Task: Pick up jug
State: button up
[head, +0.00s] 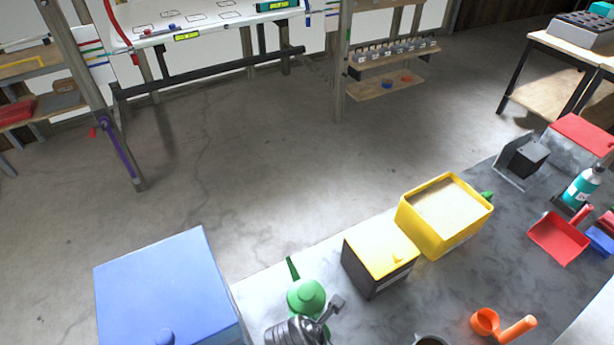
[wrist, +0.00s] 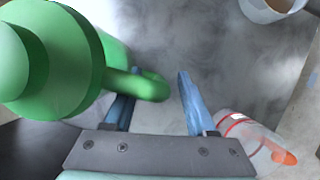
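A green jug-like vessel with a round stepped top (wrist: 45,60) fills the left of the wrist view. Its green loop handle (wrist: 150,88) reaches between the fingers of my gripper (wrist: 155,92). The gripper is open; the handle overlaps the left finger in view, and a gap shows to the right finger. I cannot tell whether the handle touches a finger. In the head view a green vessel with a thin spout (head: 306,296) stands on the grey worktop (head: 380,320), seemingly the same one. Its lower part is hidden by a ribbed metallic item.
A black box with yellow lid (head: 380,250) and a yellow bin (head: 450,245) stand behind and right. A blue box (head: 165,285) is left. An orange scoop (head: 500,325) lies right. The wrist view shows a cup (wrist: 270,10) and a clear item with orange tip (wrist: 250,135).

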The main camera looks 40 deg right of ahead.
grip_shut()
jog(key=shift+r, duration=0.1)
dwell(1.2)
